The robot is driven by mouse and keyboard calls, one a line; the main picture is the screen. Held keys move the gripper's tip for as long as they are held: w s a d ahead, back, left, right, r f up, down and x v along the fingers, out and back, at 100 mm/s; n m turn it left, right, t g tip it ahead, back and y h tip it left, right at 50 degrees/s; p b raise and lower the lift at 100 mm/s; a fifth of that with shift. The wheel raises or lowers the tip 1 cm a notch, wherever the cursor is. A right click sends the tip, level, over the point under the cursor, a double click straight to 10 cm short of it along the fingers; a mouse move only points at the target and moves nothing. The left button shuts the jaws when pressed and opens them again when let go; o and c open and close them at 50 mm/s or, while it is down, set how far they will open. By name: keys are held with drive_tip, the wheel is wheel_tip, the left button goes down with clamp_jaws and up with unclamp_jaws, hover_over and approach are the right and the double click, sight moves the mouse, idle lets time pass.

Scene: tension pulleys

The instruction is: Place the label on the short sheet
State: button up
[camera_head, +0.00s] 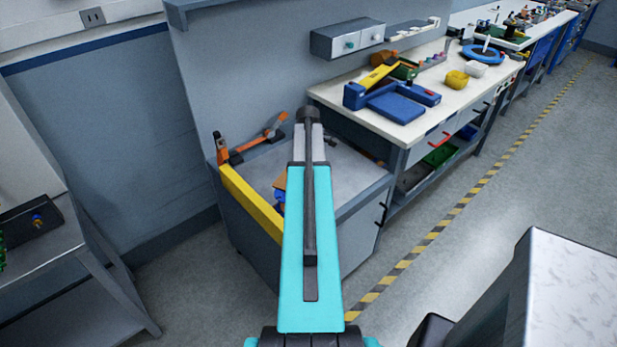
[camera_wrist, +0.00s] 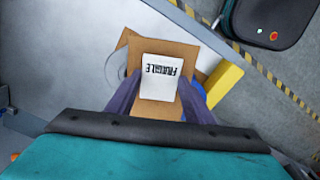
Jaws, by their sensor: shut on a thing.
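The label is white with black FRAGILE lettering (camera_wrist: 161,74), upside down in the wrist view. My gripper (camera_wrist: 160,90) has its two dark purple fingers on either side of the label and is shut on it. A brown cardboard sheet (camera_wrist: 185,50) shows behind and around the label. I cannot tell whether the label touches it, or whether it is the short sheet. In the head view my teal arm hides the gripper and label; a small brown corner (camera_head: 281,182) shows beside the arm.
A grey bench (camera_head: 355,178) lies under my arm, with a yellow bar (camera_head: 250,203) along its edge and an orange-and-black tool (camera_head: 260,137) at the back. Grey floor (camera_head: 470,235) is free at right.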

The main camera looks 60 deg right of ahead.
drive_tip(key=shift+f, duration=0.45)
drive_tip(key=shift+f, duration=0.2)
drive_tip(key=o, duration=1.1)
drive_tip(key=shift+r, duration=0.25)
wheel_tip(320, 180, up, 12)
drive_tip(key=b, duration=0.3)
idle(0.5)
